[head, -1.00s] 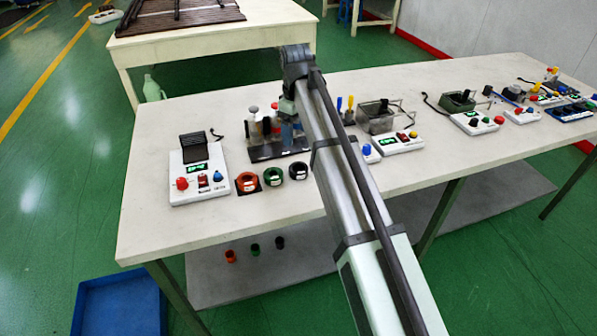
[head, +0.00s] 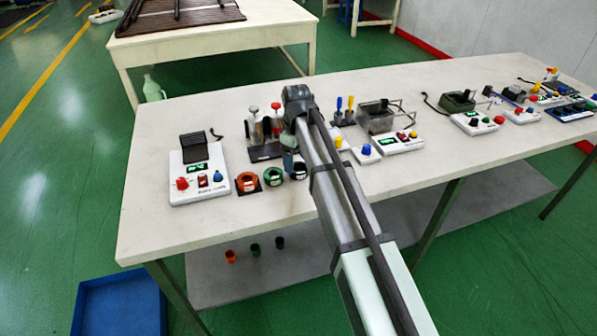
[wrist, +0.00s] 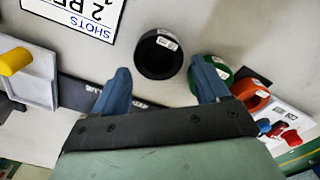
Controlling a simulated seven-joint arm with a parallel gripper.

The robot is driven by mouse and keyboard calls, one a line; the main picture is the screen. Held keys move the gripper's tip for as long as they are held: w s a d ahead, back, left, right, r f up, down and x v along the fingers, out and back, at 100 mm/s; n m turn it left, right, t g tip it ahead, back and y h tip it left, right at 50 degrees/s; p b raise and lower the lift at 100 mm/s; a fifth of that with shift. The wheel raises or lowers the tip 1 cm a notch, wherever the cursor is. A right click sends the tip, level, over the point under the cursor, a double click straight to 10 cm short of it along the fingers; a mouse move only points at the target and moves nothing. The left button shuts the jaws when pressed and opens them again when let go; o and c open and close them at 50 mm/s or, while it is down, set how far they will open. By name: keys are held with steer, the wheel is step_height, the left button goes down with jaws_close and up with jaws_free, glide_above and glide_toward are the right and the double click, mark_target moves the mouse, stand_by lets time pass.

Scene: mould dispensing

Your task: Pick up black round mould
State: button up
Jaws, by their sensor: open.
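The black round mould (wrist: 160,54) is a dark, open-topped ring with a white label. In the wrist view it lies ahead of my gripper (wrist: 162,70), whose two blue fingers are spread apart with nothing between them. The mould sits just beyond the fingertips, roughly centred on the gap. In the head view the black round mould (head: 298,171) is at the right end of a row of three, partly covered by my gripper (head: 291,162). I cannot tell the exact height of the fingers above the table.
The green mould (wrist: 218,73) is close beside the right finger, with the orange mould (wrist: 251,93) beyond it. A white control box (head: 199,176) stands left of the moulds. A dark rack with dispensers (head: 264,150) stands behind them. The table front (head: 230,220) is clear.

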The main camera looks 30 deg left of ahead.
mark_target(297, 171)
steer(key=shift+f, duration=1.6)
steer(key=c, duration=0.9)
steer(key=shift+r, duration=0.15)
